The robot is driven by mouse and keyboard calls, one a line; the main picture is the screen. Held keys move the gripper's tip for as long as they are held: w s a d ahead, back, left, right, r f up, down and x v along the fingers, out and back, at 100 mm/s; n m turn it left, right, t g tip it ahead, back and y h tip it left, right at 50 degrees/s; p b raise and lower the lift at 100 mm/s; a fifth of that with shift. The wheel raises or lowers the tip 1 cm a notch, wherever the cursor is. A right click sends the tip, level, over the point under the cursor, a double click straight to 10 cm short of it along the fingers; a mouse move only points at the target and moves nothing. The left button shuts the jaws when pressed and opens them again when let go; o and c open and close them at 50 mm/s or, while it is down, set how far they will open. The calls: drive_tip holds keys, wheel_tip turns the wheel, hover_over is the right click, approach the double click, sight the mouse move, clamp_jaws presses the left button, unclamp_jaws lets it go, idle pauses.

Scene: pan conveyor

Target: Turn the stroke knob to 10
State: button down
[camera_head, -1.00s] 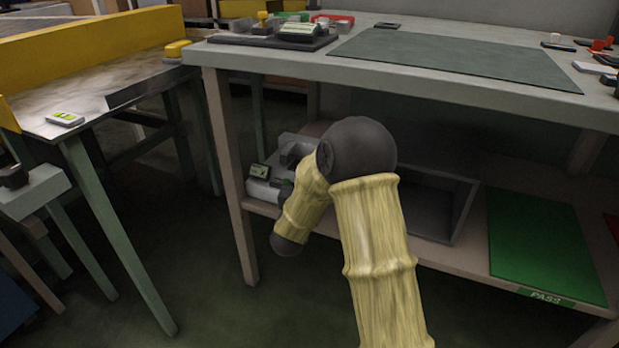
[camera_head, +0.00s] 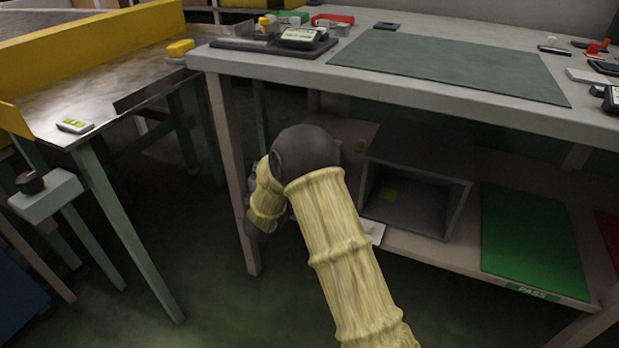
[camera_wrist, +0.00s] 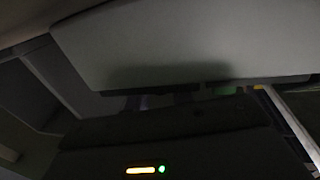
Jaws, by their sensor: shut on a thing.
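A dark round knob (camera_head: 30,182) sits on a pale grey block (camera_head: 45,197) at the left of the head view. No label or number on it is readable, so I cannot tell whether it is the stroke knob. My arm reaches toward the lower shelf of the bench, well to the right of this knob. In the head view my gripper is hidden behind the arm. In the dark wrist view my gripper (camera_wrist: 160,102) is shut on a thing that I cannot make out. A pale panel (camera_wrist: 190,40) fills the top of that view.
A yellow-walled pan (camera_head: 90,85) bears a small device (camera_head: 75,125). The bench (camera_head: 265,65) carries a green mat and several small items. Its lower shelf (camera_head: 440,250) holds a grey open box (camera_head: 455,205) and a green PASS panel (camera_head: 525,235). Floor is clear between pan and bench.

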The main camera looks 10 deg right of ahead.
drive_tip(key=c, duration=1.3)
unclamp_jaws()
drive_tip(key=shift+o, duration=0.2)
drive_tip(key=shift+a, duration=0.15)
drive_tip(key=p+v, duration=0.7)
drive_tip(key=v, duration=1)
drive_tip(key=shift+s, duration=0.25)
